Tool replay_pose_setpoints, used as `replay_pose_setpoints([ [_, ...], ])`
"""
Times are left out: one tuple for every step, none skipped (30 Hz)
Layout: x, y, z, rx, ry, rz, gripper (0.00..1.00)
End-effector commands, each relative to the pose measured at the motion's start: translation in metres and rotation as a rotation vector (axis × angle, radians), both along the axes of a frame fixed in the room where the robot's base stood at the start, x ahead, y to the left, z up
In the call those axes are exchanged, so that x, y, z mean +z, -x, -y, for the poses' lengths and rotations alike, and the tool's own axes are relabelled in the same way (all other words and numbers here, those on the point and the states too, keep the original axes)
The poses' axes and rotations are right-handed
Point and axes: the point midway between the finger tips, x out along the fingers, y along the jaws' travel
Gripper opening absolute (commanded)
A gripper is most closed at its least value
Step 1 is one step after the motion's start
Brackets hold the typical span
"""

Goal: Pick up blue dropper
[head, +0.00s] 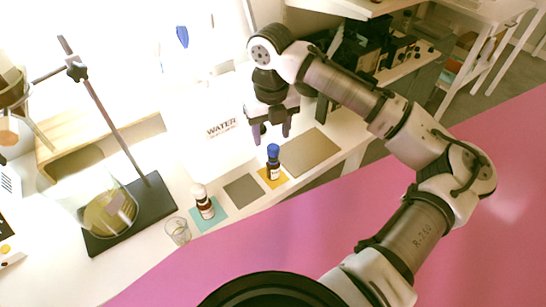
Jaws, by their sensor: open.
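The blue dropper (273,161) is a small dark blue bottle with a bright blue cap and a pale label. It stands upright on a yellow mat (264,176) near the front edge of the white table. My gripper (271,137) points down just above and behind the bottle in the head view. Its two purple-grey fingers are apart, and nothing shows between them. The blue cap shows just below the fingers; I cannot tell the exact gap.
Grey (243,190) and brown (311,153) mats are bare. A glass beaker (178,230), a metal stand (119,139) and a white WATER container (207,150) are nearby.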

Motion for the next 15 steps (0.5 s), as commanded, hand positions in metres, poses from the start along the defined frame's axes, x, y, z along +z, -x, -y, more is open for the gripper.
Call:
replay_pose_setpoints([
  [-0.002,0.0,0.001,-0.001,0.0,0.0,0.53],
  [-0.005,0.0,0.001,-0.001,0.0,0.0,0.53],
  [-0.01,0.001,0.002,-0.002,0.001,-0.002,0.53],
  [-0.014,0.001,0.003,-0.002,0.0,-0.001,0.53],
  [-0.018,0.001,0.003,-0.001,0.002,-0.002,0.53],
  [-0.024,0.001,0.004,-0.001,0.002,-0.002,0.53],
  [-0.029,0.001,0.004,0.0,0.001,-0.002,0.53],
  [-0.034,0.001,0.004,0.0,0.0,-0.002,0.53],
  [-0.04,0.001,0.004,0.0,0.0,-0.001,0.53],
  [-0.043,0.001,0.004,0.0,0.0,-0.001,0.53],
  [-0.046,0.001,0.004,0.0,0.0,-0.001,0.53],
  [-0.049,0.001,0.004,0.0,-0.001,0.0,0.53],
  [-0.05,0.001,0.004,0.001,-0.001,0.0,0.53],
  [-0.051,0.001,0.003,0.001,-0.001,0.0,0.53],
  [-0.052,0.001,0.003,0.001,-0.001,0.0,0.53],
])
